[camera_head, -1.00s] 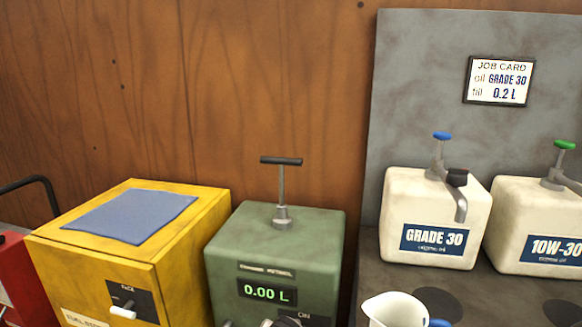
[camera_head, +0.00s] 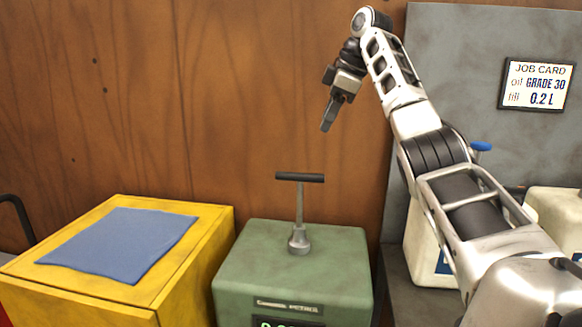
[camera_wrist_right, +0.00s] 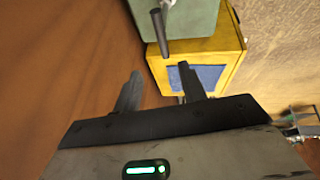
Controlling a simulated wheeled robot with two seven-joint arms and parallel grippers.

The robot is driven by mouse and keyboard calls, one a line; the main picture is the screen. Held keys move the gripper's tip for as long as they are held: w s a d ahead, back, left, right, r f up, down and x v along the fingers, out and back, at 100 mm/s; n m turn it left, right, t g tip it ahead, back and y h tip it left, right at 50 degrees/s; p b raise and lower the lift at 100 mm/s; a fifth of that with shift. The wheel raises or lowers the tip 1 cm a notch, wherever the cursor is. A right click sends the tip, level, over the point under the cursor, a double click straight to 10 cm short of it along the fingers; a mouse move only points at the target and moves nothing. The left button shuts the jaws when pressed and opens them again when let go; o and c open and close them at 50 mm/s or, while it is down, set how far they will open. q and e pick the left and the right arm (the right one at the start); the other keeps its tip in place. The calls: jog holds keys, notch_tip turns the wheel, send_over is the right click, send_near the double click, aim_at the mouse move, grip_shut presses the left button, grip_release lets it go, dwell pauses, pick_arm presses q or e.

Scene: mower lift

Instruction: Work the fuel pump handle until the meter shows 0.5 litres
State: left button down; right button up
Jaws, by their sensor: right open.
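The fuel pump is a green box (camera_head: 290,270) with a dark T-shaped handle (camera_head: 299,178) standing upright on a thin rod. Its meter (camera_head: 290,322) is cut off at the bottom edge of the head view, so its reading cannot be made out. My right gripper (camera_head: 328,122) hangs above and slightly right of the handle, apart from it. In the right wrist view, the gripper (camera_wrist_right: 158,90) is open and empty, with the pump handle (camera_wrist_right: 158,30) beyond the fingertips and the green box (camera_wrist_right: 175,15) behind. My left gripper is not in view.
A yellow box (camera_head: 190,260) with a blue cloth (camera_head: 120,245) stands left of the pump. Cream oil containers (camera_head: 425,240) stand at right, partly behind my right arm. A job card (camera_head: 537,84) hangs on the grey panel (camera_head: 450,60). A wooden wall (camera_head: 180,100) rises behind.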

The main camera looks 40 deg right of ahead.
send_near(303, 174)
jog(key=x, duration=0.8)
jog(key=shift+w+f, duration=0.1)
jog(key=shift+f, duration=0.1)
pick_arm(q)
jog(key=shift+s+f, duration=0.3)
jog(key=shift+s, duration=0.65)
pick_arm(e)
jog(key=shift+f, duration=0.1)
